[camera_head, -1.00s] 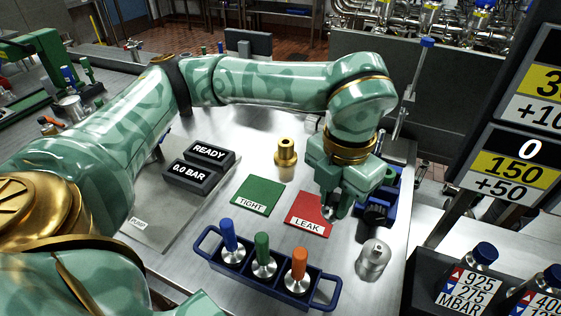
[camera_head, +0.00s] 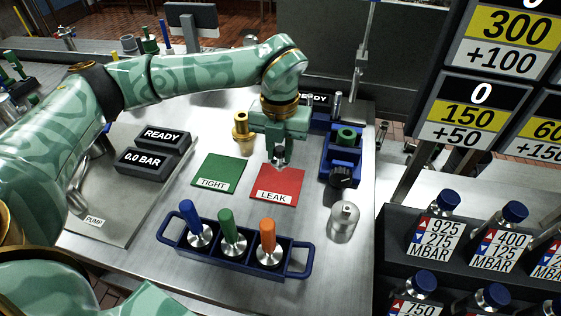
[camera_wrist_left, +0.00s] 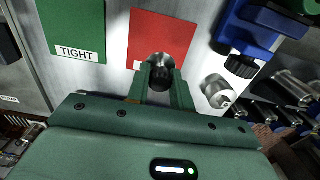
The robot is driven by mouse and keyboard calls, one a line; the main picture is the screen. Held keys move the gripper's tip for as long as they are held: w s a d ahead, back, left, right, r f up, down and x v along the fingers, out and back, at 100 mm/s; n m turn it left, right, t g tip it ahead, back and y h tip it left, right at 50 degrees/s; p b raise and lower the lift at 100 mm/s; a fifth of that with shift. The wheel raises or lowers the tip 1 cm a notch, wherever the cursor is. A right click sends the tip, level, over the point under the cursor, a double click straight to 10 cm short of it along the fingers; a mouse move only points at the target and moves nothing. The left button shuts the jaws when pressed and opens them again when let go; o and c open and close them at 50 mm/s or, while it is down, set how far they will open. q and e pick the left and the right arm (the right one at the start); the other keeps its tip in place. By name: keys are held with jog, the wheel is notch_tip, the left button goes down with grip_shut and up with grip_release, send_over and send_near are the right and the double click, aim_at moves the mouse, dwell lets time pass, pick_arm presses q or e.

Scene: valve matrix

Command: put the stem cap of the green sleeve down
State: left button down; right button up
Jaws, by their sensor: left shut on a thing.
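My left gripper (camera_head: 280,160) is over the back part of the red LEAK mat (camera_head: 285,184), pointing down. It is shut on a small metal stem cap (camera_head: 279,152) with a dark end, which also shows between the fingers in the left wrist view (camera_wrist_left: 160,72). I cannot tell whether the cap touches the mat. The green sleeve (camera_head: 346,134) sits in the blue fixture (camera_head: 328,165) right of the gripper. A black knob (camera_head: 343,176) is at the fixture's front. My right gripper is not in view.
The green TIGHT mat (camera_head: 218,172) lies left of the red one. A blue rack (camera_head: 212,252) with three coloured-handled tools stands in front. A brass fitting (camera_head: 241,127) is behind, and a steel cylinder (camera_head: 344,222) is at front right. Steel table shows between them.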

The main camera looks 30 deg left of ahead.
aim_at(280, 160)
pick_arm(q)
jog(key=shift+w+a+f, duration=0.2)
jog(key=shift+w+f, duration=0.2)
jog(key=shift+f, duration=0.15)
jog(key=f, duration=0.1)
jog(key=f+b, duration=0.1)
jog(key=f, duration=0.1)
jog(key=shift+w+a+f, duration=0.15)
jog(key=shift+w+f, duration=0.1)
jog(key=shift+f, duration=0.15)
jog(key=shift+r, duration=0.1)
jog(key=c, duration=1.2)
grip_release()
jog(key=shift+c, duration=0.2)
